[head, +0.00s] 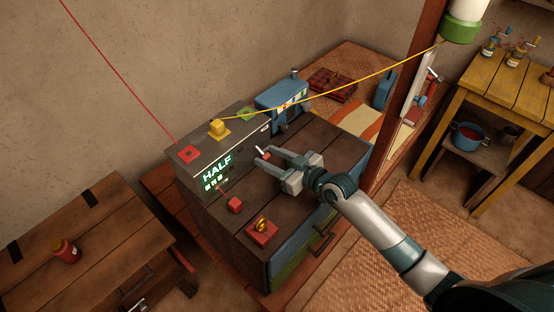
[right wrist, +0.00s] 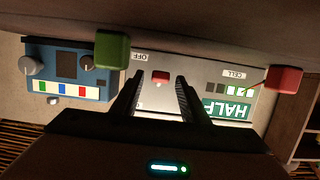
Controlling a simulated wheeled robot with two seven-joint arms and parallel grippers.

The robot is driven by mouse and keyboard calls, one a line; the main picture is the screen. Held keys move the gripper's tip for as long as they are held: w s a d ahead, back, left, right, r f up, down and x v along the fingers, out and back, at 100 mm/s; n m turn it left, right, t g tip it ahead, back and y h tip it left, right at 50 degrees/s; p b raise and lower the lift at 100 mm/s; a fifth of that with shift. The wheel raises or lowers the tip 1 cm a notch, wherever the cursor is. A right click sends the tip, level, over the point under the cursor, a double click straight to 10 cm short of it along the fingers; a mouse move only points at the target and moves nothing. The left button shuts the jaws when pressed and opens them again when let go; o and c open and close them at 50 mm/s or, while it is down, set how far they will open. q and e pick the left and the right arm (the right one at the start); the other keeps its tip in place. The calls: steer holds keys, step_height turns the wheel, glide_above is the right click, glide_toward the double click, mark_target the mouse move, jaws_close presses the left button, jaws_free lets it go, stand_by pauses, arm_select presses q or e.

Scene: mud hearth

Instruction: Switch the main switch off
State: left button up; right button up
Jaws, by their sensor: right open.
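The main switch is a small red lever (right wrist: 160,77) on the grey panel (right wrist: 215,75), beside an OFF label that reads upside down in the right wrist view. In the head view only its small red tip (head: 265,153) shows near my fingers. My right gripper (head: 265,157) is open, its fingers pointing at the front of the grey box (head: 202,173). In the right wrist view my right gripper (right wrist: 160,80) has one finger on each side of the lever, apart from it. Whether it touches is hard to tell. My left gripper is not in view.
The lit HALF display (head: 217,168) is on the box front. Red (head: 189,154), yellow (head: 218,127) and green (head: 246,113) blocks sit on its top, wires running from red and yellow. A blue device (head: 283,95) stands behind. A red cube (head: 235,205) and red-based piece (head: 262,234) are in front.

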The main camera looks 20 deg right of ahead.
steer(key=shift+s+d+r, duration=0.1)
steer(key=shift+s+d, duration=0.25)
steer(key=shift+s, duration=0.2)
steer(key=b+v, duration=0.4)
steer(key=v, duration=1)
steer(key=shift+s+d, duration=0.1)
steer(key=shift+s, duration=0.15)
steer(key=shift+v, duration=0.8)
steer(key=shift+r, duration=0.1)
